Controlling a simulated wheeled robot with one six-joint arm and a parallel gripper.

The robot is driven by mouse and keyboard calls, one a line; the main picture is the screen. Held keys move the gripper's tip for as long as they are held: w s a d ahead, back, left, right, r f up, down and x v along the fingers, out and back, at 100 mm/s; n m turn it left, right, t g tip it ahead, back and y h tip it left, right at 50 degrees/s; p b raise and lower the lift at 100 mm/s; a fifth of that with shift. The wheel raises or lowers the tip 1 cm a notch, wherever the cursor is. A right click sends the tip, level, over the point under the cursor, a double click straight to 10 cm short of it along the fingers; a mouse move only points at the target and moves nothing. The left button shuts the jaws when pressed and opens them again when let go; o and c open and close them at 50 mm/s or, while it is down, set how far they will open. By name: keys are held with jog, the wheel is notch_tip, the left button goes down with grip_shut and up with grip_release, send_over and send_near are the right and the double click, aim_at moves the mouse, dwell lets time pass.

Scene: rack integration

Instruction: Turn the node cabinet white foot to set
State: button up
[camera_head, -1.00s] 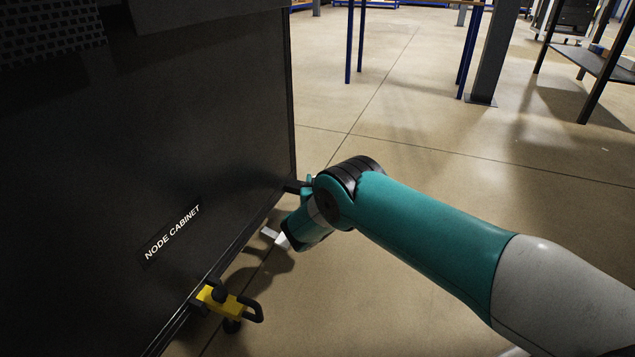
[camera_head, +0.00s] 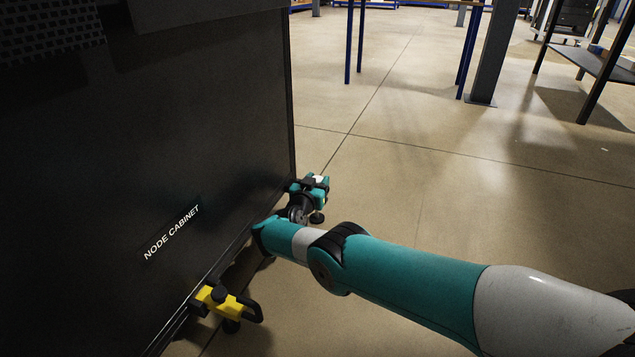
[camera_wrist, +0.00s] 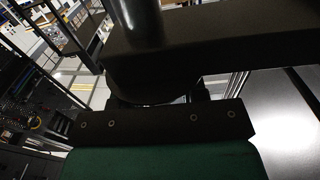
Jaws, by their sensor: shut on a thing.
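The node cabinet (camera_head: 150,130) is the large dark box at left, with its name on the side. In the wrist view my gripper (camera_wrist: 158,100) is shut on a dark rounded part of the foot, under a wide dark bar (camera_wrist: 230,40). The fingertips are mostly hidden.
A yellow foot (camera_head: 222,300) with a dark knob and handle sits at the cabinet's near lower edge, close to my forearm. Open floor (camera_head: 430,180) lies to the right. A dark post (camera_head: 490,55) and a shelf (camera_head: 605,65) stand farther back.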

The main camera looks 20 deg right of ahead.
jog(key=shift+a, duration=0.1)
dwell(0.3)
jog(key=o, duration=0.9)
jog(key=shift+r, duration=0.1)
notch_tip(320, 180, up, 20)
jog(key=p, duration=1.6)
jog(key=shift+s, duration=0.1)
